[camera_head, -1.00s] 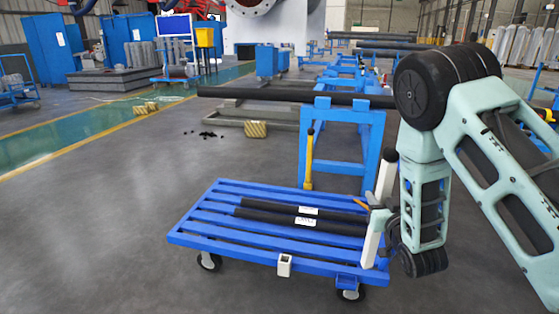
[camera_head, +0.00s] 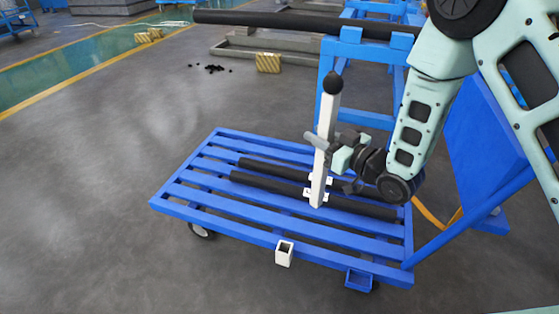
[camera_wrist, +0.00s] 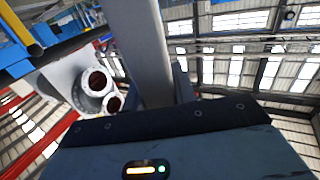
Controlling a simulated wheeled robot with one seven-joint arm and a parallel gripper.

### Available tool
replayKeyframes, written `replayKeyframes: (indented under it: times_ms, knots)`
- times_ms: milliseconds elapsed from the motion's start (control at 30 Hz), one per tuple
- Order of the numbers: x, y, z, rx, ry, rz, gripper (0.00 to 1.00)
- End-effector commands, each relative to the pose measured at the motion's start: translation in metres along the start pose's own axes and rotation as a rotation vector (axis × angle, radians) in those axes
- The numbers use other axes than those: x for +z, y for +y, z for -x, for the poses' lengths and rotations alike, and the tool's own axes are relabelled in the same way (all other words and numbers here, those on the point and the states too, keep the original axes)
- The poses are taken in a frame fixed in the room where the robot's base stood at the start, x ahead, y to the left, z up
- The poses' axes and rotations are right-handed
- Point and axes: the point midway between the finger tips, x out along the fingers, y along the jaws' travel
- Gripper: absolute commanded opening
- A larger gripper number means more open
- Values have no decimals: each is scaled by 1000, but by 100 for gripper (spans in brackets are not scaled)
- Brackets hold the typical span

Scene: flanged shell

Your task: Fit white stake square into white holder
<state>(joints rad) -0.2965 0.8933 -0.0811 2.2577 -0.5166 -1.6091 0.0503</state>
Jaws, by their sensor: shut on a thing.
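The white stake (camera_head: 320,172) is a square post with a black ball on its top end. My gripper (camera_head: 324,148) is shut on it around the middle and holds it nearly upright, leaning slightly, above the blue cart. In the wrist view the stake (camera_wrist: 148,45) runs up from the gripper as a pale post. The white holder (camera_head: 284,253) is a short square socket, open at the top, on the front edge of the cart. The stake's lower end is up and to the right of the holder, apart from it. No part of the holder shows in the wrist view.
A blue stand (camera_head: 342,50) bearing a long dark bar is behind.

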Motion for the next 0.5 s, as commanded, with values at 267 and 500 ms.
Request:
replayKeyframes:
  times_ms: [267, 500]
  knots:
    - [-2, -101, -14, -370, 4, 1, 0]
    - [-4, -125, -12, -463, 2, 1, 0]
